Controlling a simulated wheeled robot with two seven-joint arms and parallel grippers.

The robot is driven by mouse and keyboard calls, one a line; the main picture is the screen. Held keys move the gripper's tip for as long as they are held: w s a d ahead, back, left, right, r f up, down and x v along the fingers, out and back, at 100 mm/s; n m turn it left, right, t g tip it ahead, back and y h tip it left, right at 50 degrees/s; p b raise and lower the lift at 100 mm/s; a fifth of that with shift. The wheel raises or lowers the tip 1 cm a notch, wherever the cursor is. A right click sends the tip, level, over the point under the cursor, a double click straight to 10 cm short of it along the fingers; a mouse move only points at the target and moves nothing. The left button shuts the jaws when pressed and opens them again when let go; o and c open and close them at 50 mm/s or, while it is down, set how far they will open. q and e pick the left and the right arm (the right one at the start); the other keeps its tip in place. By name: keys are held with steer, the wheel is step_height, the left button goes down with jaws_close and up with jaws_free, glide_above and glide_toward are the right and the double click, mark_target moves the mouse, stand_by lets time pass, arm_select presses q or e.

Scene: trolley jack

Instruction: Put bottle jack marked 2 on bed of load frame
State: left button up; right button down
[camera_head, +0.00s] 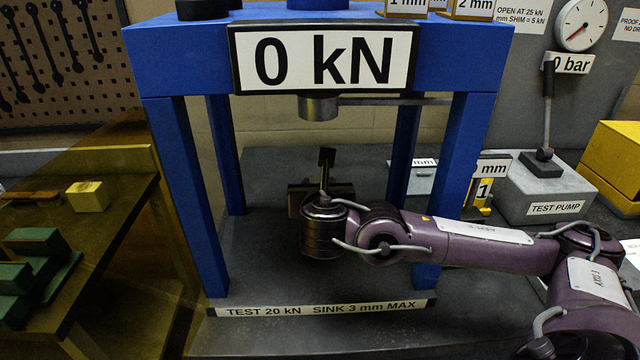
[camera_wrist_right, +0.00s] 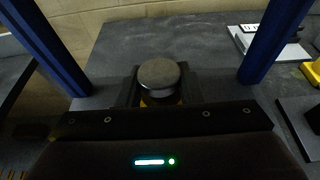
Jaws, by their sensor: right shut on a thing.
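The blue load frame (camera_head: 180,62) stands in the middle of the head view, with its grey bed (camera_head: 255,265) between the posts and a round ram (camera_head: 318,107) under the crossbeam. My right gripper (camera_head: 322,190) reaches in between the posts from the right, below the ram. In the right wrist view its jaws are shut on a bottle jack (camera_wrist_right: 158,76) with a round grey top and a yellow body. The jack looks upright. Its number is hidden, and my wrist hides most of it in the head view. I cannot tell whether its base touches the bed. My left gripper is not in view.
Another yellow jack marked 1 (camera_head: 484,192) stands behind the right front post. A test pump (camera_head: 545,190) with an upright lever is at the right. The frame reads 0 kN and the gauge (camera_head: 581,24) label 0 bar. A side table (camera_head: 110,215) is at the left.

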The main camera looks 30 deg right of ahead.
steer(key=shift+s+a+r, duration=0.2)
steer(key=shift+r, duration=0.15)
steer(key=c, duration=1.4)
jaws_free()
steer(key=shift+f, duration=0.4)
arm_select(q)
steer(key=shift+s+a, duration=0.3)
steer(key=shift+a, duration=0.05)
arm_select(e)
steer(key=o, duration=0.4)
steer(key=shift+s+r, duration=0.1)
steer(key=shift+s+a+r, duration=0.1)
arm_select(q)
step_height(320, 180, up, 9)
steer(key=p, duration=0.8)
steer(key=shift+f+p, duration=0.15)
steer(key=shift+p, duration=0.2)
arm_select(e)
steer(key=v, duration=1.1)
steer(key=shift+s+r, duration=0.15)
steer(key=shift+s, duration=0.2)
steer(key=shift+a, duration=0.2)
